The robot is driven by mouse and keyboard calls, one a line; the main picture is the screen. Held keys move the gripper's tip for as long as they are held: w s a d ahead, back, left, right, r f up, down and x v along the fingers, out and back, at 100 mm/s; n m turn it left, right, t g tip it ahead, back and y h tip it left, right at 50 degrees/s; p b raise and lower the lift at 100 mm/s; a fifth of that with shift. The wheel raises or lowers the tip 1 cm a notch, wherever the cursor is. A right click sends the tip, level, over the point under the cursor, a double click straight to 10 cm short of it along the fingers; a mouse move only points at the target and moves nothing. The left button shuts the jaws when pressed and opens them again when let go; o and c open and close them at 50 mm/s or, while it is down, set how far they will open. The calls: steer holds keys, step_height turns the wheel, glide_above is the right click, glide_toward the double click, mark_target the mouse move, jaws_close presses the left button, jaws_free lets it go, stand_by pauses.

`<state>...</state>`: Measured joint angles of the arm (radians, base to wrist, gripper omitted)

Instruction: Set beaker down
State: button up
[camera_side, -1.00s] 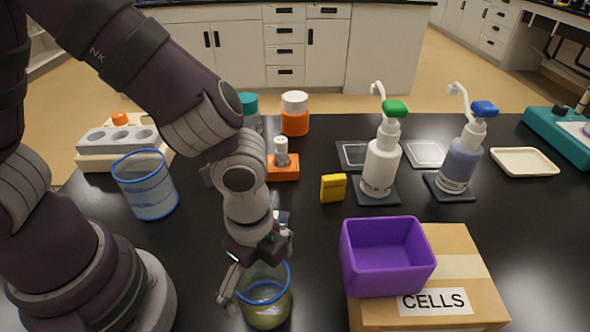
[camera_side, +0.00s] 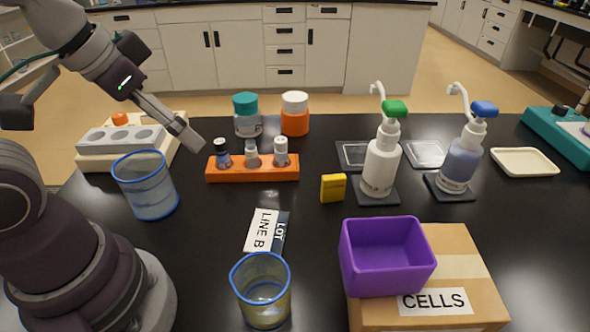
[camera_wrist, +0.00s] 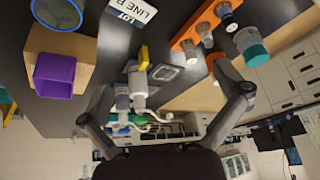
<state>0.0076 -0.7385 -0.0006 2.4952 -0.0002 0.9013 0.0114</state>
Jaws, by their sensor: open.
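A clear, blue-rimmed beaker (camera_side: 262,300) with a yellowish tint stands upright on the black bench at the front, left of the cardboard box. It also shows at the top left of the wrist view (camera_wrist: 58,14). A second blue-rimmed beaker (camera_side: 148,190) with a bluish tint stands upright at the left, near my arm base. My gripper (camera_side: 190,138) is raised at the upper left, well away from the front beaker. In the wrist view, my gripper's two fingers (camera_wrist: 165,78) are spread wide with nothing held between them.
A purple bin (camera_side: 387,275) sits on a cardboard box (camera_side: 470,300) right of the front beaker. Behind it lies a LINE B label card (camera_side: 264,232). An orange vial rack (camera_side: 253,173), a yellow block (camera_side: 333,188) and pump bottles (camera_side: 381,165) stand farther back.

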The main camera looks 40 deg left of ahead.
stand_by(0.4)
steer(key=n+g+h, duration=1.1)
steer(key=n+g, duration=0.1)
steer(key=g, duration=0.1)
glide_toward(268, 306)
steer(key=shift+h, duration=0.3)
steer(key=x, duration=0.4)
steer(key=f+x, duration=0.1)
steer(key=x, duration=0.1)
steer(key=shift+a, duration=0.35)
steer(key=c, duration=1.2)
